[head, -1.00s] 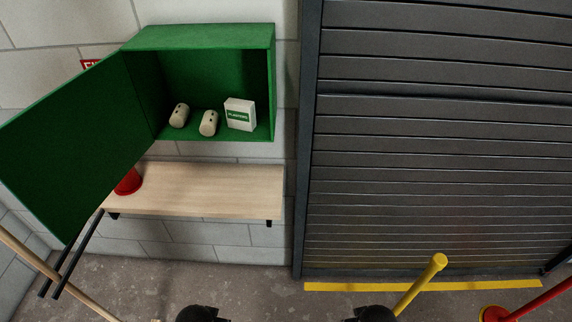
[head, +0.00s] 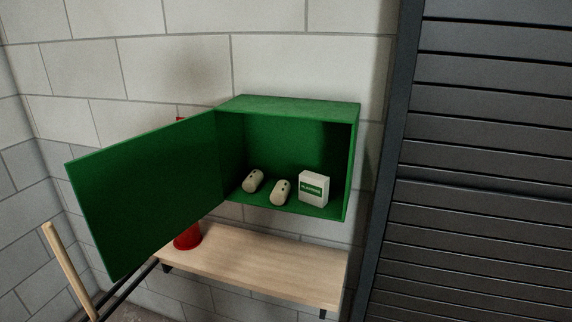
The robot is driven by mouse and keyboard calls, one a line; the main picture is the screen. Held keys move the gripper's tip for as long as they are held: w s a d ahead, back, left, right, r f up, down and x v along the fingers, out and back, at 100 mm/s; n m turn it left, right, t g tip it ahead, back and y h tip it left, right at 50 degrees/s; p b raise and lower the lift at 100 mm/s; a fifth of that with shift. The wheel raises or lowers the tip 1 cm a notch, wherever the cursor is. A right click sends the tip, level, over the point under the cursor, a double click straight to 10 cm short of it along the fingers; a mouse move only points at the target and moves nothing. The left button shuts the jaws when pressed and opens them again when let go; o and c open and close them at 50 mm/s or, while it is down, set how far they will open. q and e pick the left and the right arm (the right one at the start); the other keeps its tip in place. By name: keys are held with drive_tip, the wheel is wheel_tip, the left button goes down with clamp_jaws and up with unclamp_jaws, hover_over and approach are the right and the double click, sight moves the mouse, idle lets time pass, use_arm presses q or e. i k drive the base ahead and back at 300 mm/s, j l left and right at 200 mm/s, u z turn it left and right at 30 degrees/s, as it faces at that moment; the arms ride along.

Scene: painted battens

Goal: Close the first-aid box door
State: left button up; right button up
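The green first-aid box (head: 290,107) is fixed to the block wall, with its front open to me. Its green door (head: 145,195) is hinged on the box's left edge and stands wide open, swung out to the left. Inside the box, two pale rolls (head: 254,181) and a white plasters carton (head: 313,187) rest on the floor of the box. Neither of my grippers shows in the head view now.
A wooden shelf (head: 260,268) runs below the box. A red object (head: 187,238) stands on its left end, partly behind the door. A wooden pole (head: 68,270) leans at the lower left. A dark slatted shutter (head: 480,180) fills the right side.

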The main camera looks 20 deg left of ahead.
sight(135, 195)
drive_tip(key=j+z, duration=0.1)
drive_tip(key=j, duration=0.4)
drive_tip(key=k+j+z, duration=0.15)
drive_tip(key=j, duration=0.35)
drive_tip(key=k+j+z, duration=0.1)
drive_tip(key=j, duration=0.4)
drive_tip(key=k+j+z, duration=0.15)
drive_tip(key=j, duration=0.3)
drive_tip(key=k+j+z, duration=0.1)
drive_tip(key=j, duration=0.4)
drive_tip(key=k+j+z, duration=0.15)
drive_tip(key=j, duration=0.3)
drive_tip(key=k+j+z, duration=0.1)
drive_tip(key=j, duration=0.3)
drive_tip(key=k+j+z, duration=0.15)
drive_tip(key=j, duration=0.3)
drive_tip(key=k, duration=0.1)
